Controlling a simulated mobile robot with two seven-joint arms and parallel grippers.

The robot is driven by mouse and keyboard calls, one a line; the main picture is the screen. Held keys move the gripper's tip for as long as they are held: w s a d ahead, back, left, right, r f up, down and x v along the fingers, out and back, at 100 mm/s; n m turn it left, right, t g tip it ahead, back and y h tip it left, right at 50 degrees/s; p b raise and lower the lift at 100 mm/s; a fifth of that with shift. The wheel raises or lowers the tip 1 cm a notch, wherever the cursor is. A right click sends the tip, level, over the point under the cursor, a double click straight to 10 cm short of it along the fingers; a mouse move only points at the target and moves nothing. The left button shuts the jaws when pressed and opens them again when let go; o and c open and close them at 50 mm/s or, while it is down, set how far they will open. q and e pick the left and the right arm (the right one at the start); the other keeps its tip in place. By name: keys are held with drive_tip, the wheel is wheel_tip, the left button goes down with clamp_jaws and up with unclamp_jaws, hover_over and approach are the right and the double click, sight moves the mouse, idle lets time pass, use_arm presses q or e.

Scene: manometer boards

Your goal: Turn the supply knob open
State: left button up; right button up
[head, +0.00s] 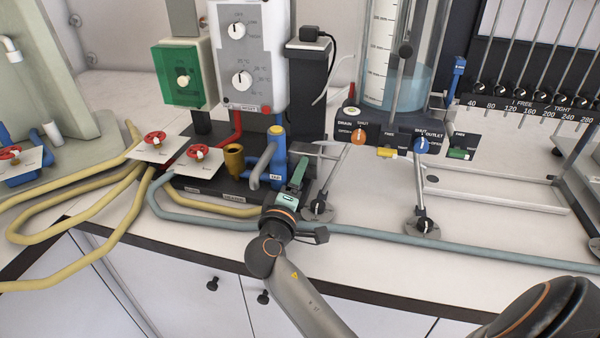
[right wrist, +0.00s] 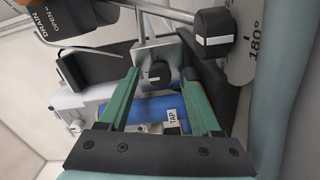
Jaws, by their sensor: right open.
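No label reading "supply" is legible, so I cannot tell for sure which knob is the supply knob. In the right wrist view, a small black knob (right wrist: 158,75) with a white line sits on a metal plate (right wrist: 157,52), between and beyond my right gripper's fingertips. My right gripper (head: 298,168) is open, its green fingers beside the blue tap pipe (head: 277,150); the wrist view shows the spread fingers (right wrist: 160,78) with nothing between them. The blue pipe carries a "TAP" label (right wrist: 172,120). A larger black knob (right wrist: 214,28) stands by a dial marked 180°. My left gripper is not in view.
Two lever knobs on round dials, one near (head: 318,207) and one further right (head: 424,227), stand on the bench. A blue-grey hose (head: 460,250) runs along the front. The drain knob (head: 359,135) and outlet knob (head: 421,144) sit under the water cylinder. Red valves (head: 155,138) are at left.

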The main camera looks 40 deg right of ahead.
idle(0.3)
clamp_jaws()
idle(0.4)
